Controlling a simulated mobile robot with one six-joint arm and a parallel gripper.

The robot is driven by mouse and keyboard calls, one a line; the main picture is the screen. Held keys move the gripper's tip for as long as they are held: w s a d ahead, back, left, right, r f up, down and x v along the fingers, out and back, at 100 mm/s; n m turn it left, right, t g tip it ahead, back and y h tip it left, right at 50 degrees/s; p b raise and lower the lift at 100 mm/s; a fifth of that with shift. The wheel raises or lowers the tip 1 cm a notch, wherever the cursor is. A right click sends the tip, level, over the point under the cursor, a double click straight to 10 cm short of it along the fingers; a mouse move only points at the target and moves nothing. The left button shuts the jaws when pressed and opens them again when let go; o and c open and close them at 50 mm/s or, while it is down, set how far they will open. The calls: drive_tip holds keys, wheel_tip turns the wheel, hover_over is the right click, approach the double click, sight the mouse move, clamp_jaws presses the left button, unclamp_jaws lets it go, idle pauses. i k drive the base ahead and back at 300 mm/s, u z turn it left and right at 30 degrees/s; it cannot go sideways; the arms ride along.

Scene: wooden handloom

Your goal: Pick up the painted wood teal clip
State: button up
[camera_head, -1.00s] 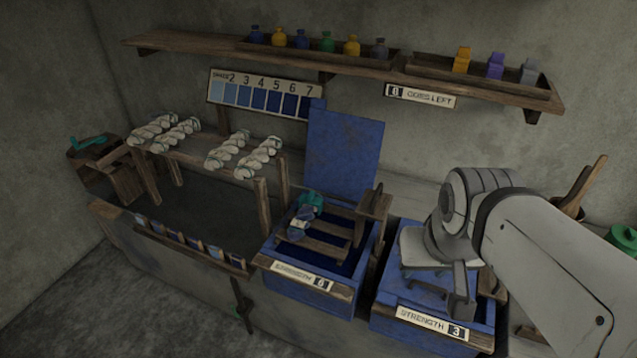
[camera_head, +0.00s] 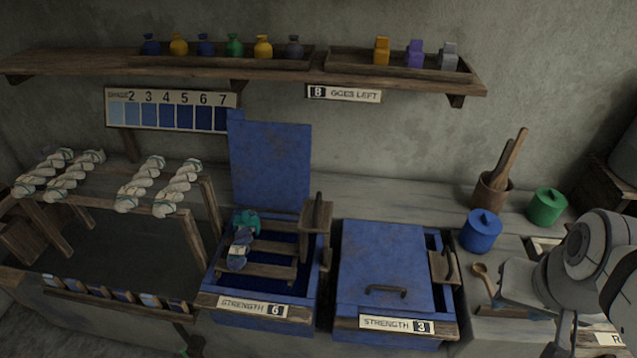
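A teal clip (camera_head: 246,222) sits at the back left of the open blue vat marked Strength 6, at the top end of a small blue-and-white skein (camera_head: 239,252). The skein lies over the wooden slats of the vat (camera_head: 213,297). My gripper (camera_head: 562,338) is at the lower right, over the bench and well to the right of the clip. Its fingertips run to the bottom edge of the picture, so I cannot tell whether it is open or shut.
A closed blue vat (camera_head: 385,265), marked Strength 3, stands between my gripper and the open vat. Pale skeins (camera_head: 142,185) lie on a rack at left. Blue (camera_head: 481,232) and green (camera_head: 546,206) pots stand at right.

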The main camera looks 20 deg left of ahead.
sight(245, 220)
drive_tip(key=z, duration=2.05)
drive_tip(key=k, duration=2.8)
drive_tip(key=u, duration=2.1)
drive_tip(key=i, duration=1)
drive_tip(key=u, duration=0.1)
